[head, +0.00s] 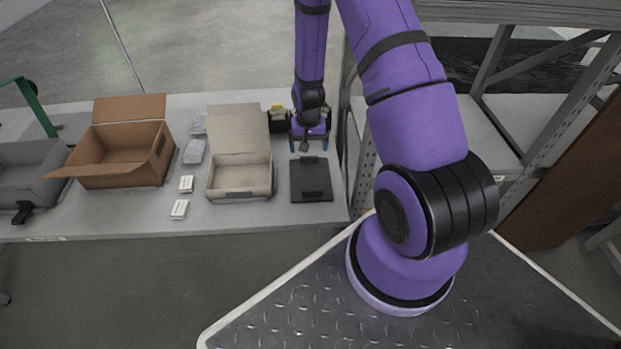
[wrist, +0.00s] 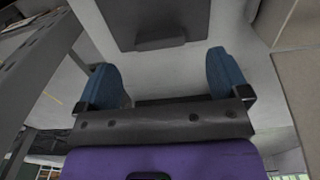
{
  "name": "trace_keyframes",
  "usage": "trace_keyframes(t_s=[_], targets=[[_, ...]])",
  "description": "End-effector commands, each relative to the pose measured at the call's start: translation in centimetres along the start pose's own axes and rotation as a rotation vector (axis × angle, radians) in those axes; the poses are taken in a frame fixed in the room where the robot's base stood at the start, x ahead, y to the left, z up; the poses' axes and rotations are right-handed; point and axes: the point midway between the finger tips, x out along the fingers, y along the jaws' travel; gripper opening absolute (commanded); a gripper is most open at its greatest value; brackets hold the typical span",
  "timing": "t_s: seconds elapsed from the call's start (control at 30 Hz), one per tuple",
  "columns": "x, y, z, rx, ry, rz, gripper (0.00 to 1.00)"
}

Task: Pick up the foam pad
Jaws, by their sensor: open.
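A dark flat rectangular item (head: 311,184), the thing here that looks most like the foam pad, lies flat near the right end of the grey table. A small raised bar shows at its far edge. In the wrist view the same dark item (wrist: 185,15) is at the top, beyond the fingertips, partly cut off by the frame. My gripper (head: 309,146) points down just behind its far edge, with its blue fingers spread. In the wrist view my gripper (wrist: 165,76) is open with nothing between the fingers.
A beige open box (head: 240,188) stands left of the dark item, and a brown open carton (head: 125,168) farther left. Small white boxes (head: 180,209) and clear packets (head: 194,151) lie between them. A black and yellow item (head: 278,119) is beside my gripper. Metal shelving (head: 500,130) stands right.

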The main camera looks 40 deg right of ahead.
Motion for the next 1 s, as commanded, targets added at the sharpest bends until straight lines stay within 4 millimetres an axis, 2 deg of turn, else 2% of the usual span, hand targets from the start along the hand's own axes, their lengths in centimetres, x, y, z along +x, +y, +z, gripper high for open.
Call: trace_keyframes(t_s=[0.23, 0.53, 0.87, 0.93, 1.0], targets=[[1.5, 0.0, 0.1, -0.001, -0.001, 0.000, 0.94], [5.2, 0.1, 0.1, -0.001, -0.001, 0.000, 0.94], [5.8, 0.1, 0.0, -0.001, 0.001, 0.000, 0.94], [5.8, 0.1, 0.0, -0.001, 0.001, 0.000, 0.82], [5.7, 0.1, 0.0, -0.001, 0.001, 0.000, 0.66]])
